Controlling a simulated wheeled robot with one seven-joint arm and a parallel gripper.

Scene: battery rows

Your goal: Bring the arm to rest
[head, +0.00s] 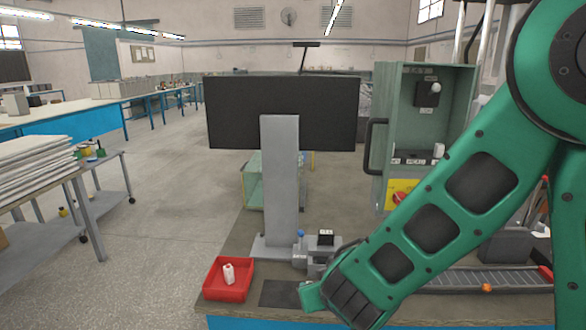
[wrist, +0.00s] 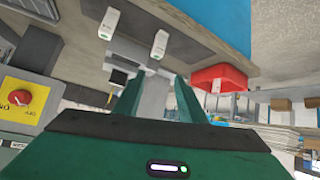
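My green arm crosses the right side of the head view and bends down over the bench. My gripper (wrist: 158,78) shows in the wrist view with its two green fingers apart and nothing between them. Two white batteries (wrist: 108,22) (wrist: 160,43) stand apart from the fingers in the wrist view, near a dark strip. The red tray (head: 242,293) sits at the bench's front left with a white battery (head: 229,274) in it. The tray also shows in the wrist view (wrist: 215,73). The fingertips are not clear in the head view.
A dark monitor (head: 235,112) on a grey stand (head: 280,180) rises behind the tray. A green cabinet (head: 383,110) with a yellow switch panel (head: 399,193) stands right of it, close behind my arm. A dark mat (head: 278,293) lies right of the tray.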

